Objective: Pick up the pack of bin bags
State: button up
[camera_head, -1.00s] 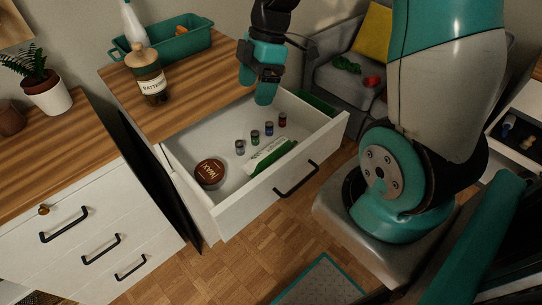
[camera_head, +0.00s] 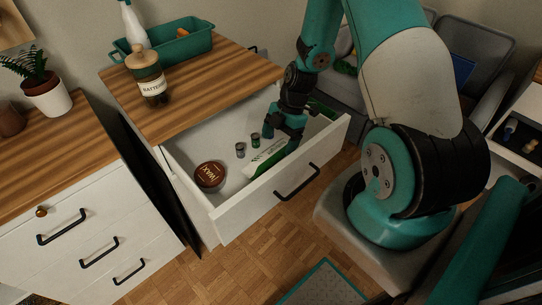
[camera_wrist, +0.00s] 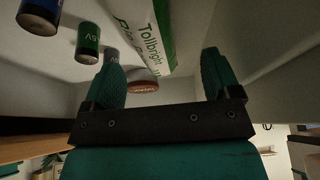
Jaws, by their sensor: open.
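The pack of bin bags (camera_head: 262,161) is a long white and green packet lying in the open drawer, near its front wall. In the wrist view the pack (camera_wrist: 142,30) shows its "Tollbright" lettering and lies ahead of the fingers, between their lines and nearer the left one in the upper part. My gripper (camera_head: 284,130) is down in the drawer at the pack's far right end, which it partly hides. In the wrist view my gripper (camera_wrist: 162,70) has its two teal fingers apart with nothing held between them.
A jar (camera_head: 151,84) and teal tray (camera_head: 178,46) stand on the desktop.

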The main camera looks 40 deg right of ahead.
aim_at(274, 148)
jog(key=shift+w+p+x, duration=0.15)
jog(key=shift+w+x, duration=0.05)
jog(key=shift+x, duration=1.3)
jog(key=shift+w+p+x, duration=0.15)
jog(key=shift+w+x, duration=0.05)
jog(key=shift+x, duration=1.3)
jog(key=c, duration=1.1)
jog(key=shift+c, duration=0.2)
